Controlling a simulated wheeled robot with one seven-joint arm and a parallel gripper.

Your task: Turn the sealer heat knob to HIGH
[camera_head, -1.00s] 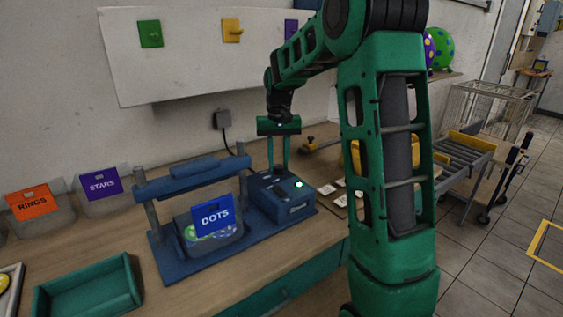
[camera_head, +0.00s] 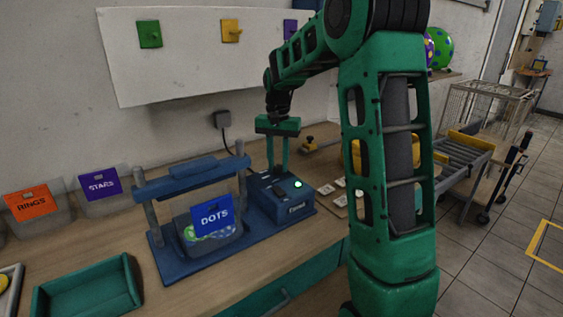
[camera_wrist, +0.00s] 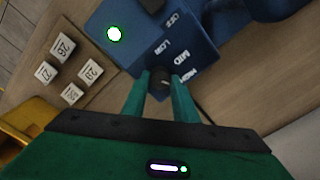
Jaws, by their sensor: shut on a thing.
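The blue heat sealer (camera_head: 160,264) stands on the bench, with its control box (camera_head: 293,212) at its right end. My gripper (camera_head: 278,170) reaches down behind the control box; the head view does not show the knob clearly. In the wrist view my gripper (camera_wrist: 160,84) is shut on the dark heat knob (camera_wrist: 159,88), one green finger on each side. White labels OFF, LOW, MID and HIGH (camera_wrist: 188,75) lie beside the knob. A short pale mark shows on the knob, but I cannot tell which label it points to. A green light (camera_wrist: 114,34) glows on the box.
A clear bin marked DOTS (camera_head: 211,214) sits under the sealer bar. Bins marked STARS (camera_head: 101,185) and RINGS (camera_head: 32,203) stand at left. A green tray (camera_head: 88,288) is in front. Several white numbered tiles (camera_wrist: 63,47) lie right of the control box in the head view.

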